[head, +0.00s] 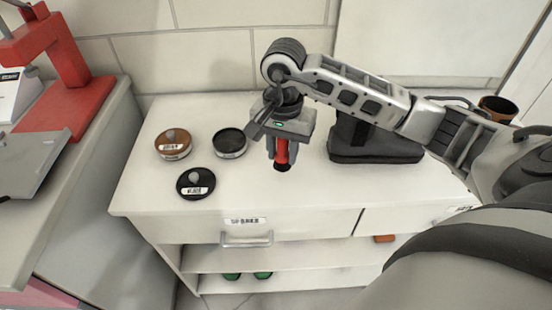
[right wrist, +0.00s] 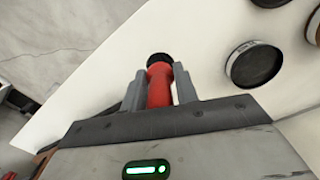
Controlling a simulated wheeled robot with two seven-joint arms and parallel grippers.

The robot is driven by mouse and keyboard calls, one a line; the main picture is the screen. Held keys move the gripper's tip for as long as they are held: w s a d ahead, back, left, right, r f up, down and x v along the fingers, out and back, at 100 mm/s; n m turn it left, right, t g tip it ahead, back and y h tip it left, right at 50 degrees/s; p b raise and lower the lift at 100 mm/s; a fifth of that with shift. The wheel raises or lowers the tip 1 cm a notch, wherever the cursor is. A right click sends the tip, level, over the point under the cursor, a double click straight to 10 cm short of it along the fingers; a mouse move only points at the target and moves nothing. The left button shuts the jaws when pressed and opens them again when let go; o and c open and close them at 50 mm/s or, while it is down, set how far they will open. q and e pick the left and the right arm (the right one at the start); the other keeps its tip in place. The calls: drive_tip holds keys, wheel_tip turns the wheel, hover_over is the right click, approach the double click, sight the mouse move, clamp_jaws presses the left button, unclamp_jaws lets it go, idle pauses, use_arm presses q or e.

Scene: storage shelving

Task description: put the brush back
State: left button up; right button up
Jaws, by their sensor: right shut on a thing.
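The brush shows as a red handle (head: 282,153) with a dark lower end. My right gripper (head: 282,150) is shut on it and holds it roughly upright over the white cabinet top (head: 310,190). In the right wrist view the red handle (right wrist: 160,85) sits between the two grey fingers of the right gripper (right wrist: 160,88), with its black end (right wrist: 159,59) beyond the tips. I cannot tell whether that end touches the cabinet top. Any bristles are not clearly seen. My left gripper is out of view.
Round lidded tins, brown (head: 172,145), dark (head: 229,143) and black (head: 196,183), stand left of the gripper. A black stand (head: 375,145) is behind right, partly hidden by my arm. A brown pot (head: 497,108) stands far right. The cabinet's front middle is clear.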

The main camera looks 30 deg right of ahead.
sight(276, 164)
drive_tip(key=shift+w+a+f, duration=0.2)
drive_tip(key=shift+w+f, duration=0.35)
drive_tip(key=shift+f, duration=0.1)
drive_tip(key=f, duration=0.1)
drive_tip(key=f+p, duration=0.1)
drive_tip(key=f, duration=0.1)
drive_tip(key=shift+w+a+f, duration=0.1)
drive_tip(key=shift+w+f, duration=0.1)
drive_tip(key=shift+f, duration=0.1)
drive_tip(key=shift+f, duration=0.1)
drive_tip(key=shift+f+b, duration=0.15)
drive_tip(key=shift+b, duration=0.15)
drive_tip(key=o, duration=1.1)
drive_tip(key=shift+c, duration=0.2)
